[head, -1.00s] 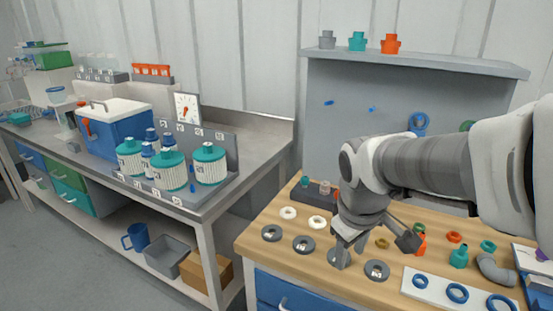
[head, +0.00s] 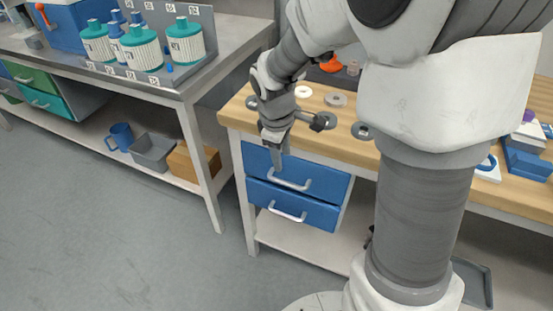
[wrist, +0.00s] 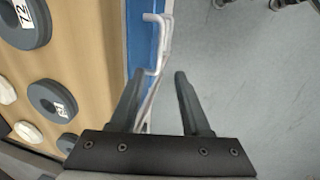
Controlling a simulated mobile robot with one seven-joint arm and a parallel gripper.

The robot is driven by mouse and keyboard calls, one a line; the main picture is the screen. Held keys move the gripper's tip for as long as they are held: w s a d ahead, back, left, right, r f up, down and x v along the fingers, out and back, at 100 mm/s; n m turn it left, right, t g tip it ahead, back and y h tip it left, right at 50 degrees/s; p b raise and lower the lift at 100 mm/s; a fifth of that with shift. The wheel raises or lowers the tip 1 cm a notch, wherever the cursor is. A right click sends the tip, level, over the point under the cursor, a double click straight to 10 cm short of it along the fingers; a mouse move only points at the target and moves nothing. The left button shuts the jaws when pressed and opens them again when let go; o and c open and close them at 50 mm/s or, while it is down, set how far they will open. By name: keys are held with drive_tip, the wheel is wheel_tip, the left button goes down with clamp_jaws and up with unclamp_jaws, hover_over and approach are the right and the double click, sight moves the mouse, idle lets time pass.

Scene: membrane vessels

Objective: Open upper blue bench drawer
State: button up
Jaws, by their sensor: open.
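The upper blue drawer (head: 325,183) is in the front of the wooden-topped bench and looks closed. Its pale bar handle (head: 290,184) runs across its front. My gripper (head: 278,166) points down in front of the drawer, just above the left part of this handle. In the wrist view my gripper (wrist: 160,73) is open, with fingers apart. Pale handle bars (wrist: 165,45) show ahead of and between the fingers, beside the blue drawer front (wrist: 138,35). I cannot tell whether a finger touches a handle.
The lower blue drawer (head: 315,213) sits directly beneath, with its own handle (head: 287,215). Grey discs (head: 336,99) lie on the bench top (head: 375,152). Grey floor (head: 130,230) in front of the drawers is clear. A cardboard box (head: 194,160) is on the left bench's shelf.

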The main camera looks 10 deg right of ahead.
sight(285, 182)
drive_tip(key=f+b, duration=0.1)
drive_tip(key=f, duration=0.2)
drive_tip(key=w+f+b, duration=0.1)
drive_tip(key=f, duration=0.3)
drive_tip(key=d+f+b, duration=0.1)
drive_tip(key=f, duration=0.2)
drive_tip(key=shift+w+d+f, duration=0.1)
drive_tip(key=shift+w+f, duration=0.2)
drive_tip(key=shift+w, duration=0.05)
clamp_jaws()
idle(0.8)
